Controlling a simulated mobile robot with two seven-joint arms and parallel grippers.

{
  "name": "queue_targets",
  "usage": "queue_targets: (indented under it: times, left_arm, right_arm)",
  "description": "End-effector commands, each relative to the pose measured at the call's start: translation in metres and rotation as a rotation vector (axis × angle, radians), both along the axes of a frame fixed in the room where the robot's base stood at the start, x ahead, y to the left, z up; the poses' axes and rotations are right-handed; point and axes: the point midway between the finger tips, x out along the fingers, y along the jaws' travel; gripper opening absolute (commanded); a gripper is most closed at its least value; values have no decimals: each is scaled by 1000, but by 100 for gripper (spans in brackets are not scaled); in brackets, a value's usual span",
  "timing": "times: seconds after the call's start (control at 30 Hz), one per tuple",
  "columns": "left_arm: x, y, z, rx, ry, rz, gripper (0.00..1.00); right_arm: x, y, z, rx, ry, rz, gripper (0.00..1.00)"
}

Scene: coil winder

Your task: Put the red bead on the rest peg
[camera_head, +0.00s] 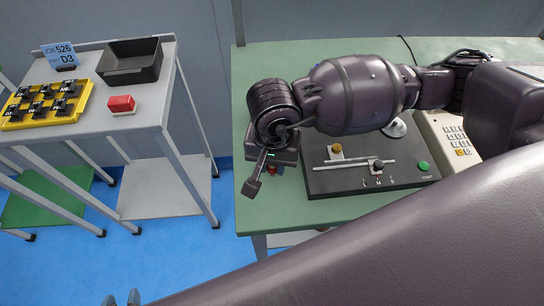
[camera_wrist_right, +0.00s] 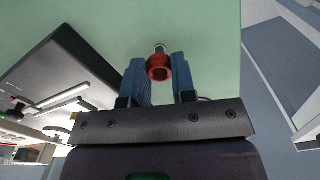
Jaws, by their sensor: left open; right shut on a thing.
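The red bead (camera_wrist_right: 158,68) is a small ring with a dark hole, held between the blue fingers of my right gripper (camera_wrist_right: 159,72) in the right wrist view. A short pale metal peg (camera_wrist_right: 160,48), probably the rest peg, shows just past the bead above the green table. I cannot tell whether the bead is around the peg or only in line with it. In the head view my right gripper (camera_head: 270,170) is low at the table's left part, and the bead is mostly hidden. My left gripper (camera_head: 122,298) shows only its open fingertips at the bottom edge.
The dark winder base (camera_head: 400,184) with knobs and a green button stands right of my right gripper. A keypad unit (camera_head: 452,132) is further right.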

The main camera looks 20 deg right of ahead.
Motion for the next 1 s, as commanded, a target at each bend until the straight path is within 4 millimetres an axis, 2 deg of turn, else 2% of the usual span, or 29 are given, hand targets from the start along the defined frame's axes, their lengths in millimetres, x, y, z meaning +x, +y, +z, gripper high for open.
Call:
queue_targets:
  times: [0.4, 1.0]
  left_arm:
    - [1, 1, 1, 2, -2, -1, 45]
    - [-5, 2, -11, 6, 20, -4, 45]
  right_arm:
    - [0, 0, 0, 0, 0, 0, 3]
    - [0, 0, -14, 0, 1, 0, 3]
